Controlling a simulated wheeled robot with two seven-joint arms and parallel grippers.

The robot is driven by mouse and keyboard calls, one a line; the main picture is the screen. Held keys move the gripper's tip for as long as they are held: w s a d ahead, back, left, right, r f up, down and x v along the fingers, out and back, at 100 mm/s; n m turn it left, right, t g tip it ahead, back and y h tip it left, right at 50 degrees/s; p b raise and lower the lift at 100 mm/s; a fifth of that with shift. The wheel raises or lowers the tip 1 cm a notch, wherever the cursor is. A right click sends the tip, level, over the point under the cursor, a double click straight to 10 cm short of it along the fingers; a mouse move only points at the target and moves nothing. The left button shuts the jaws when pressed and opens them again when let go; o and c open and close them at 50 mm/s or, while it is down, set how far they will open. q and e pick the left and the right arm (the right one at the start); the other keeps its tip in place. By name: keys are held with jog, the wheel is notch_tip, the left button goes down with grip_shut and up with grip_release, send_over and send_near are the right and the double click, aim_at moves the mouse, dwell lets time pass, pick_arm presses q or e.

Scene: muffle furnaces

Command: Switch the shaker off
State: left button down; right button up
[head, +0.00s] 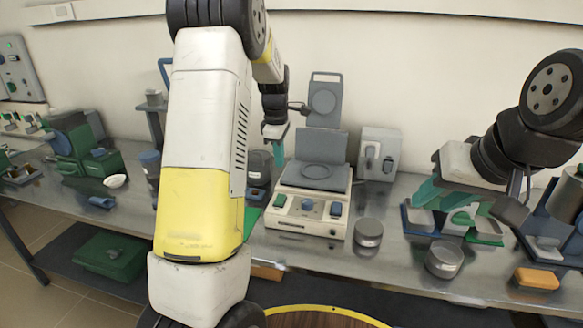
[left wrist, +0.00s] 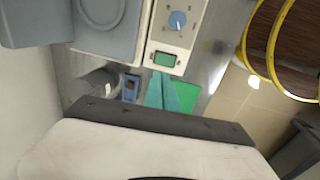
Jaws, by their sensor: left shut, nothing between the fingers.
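The shaker (head: 307,211) is the cream-based unit with a grey platform at the middle of the bench. Its front panel has a green rocker switch (head: 279,200) at the left, a blue dial (head: 308,206) and another switch (head: 336,209) at the right. The left wrist view shows the green switch (left wrist: 164,59) and the dial (left wrist: 178,20) close up. My left gripper (head: 276,148) has teal fingers, shut and empty, above and left of the shaker's platform. Its fingers (left wrist: 160,92) appear beside the switch in the wrist view, apart from it. My right gripper (head: 455,195) is to the right, its fingertips partly unclear.
Round grey metal containers (head: 368,233) and (head: 444,261) stand right of the shaker. A grey switch box (head: 379,154) is behind it. A green mat (left wrist: 188,97) lies left of the shaker. An orange block (head: 536,279) sits at the front right. My left arm hides part of the bench.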

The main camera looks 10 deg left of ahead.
aim_at(282, 196)
pick_arm(q)
jog(key=f, duration=0.4)
jog(key=w+f, duration=0.1)
jog(key=f, duration=0.8)
jog(key=shift+w, duration=0.4)
jog(key=shift+w+f, duration=0.1)
jog(key=shift+f, duration=0.15)
jog(key=shift+s+r, duration=0.15)
jog(key=shift+s, duration=0.7)
jog(key=shift+r, duration=0.1)
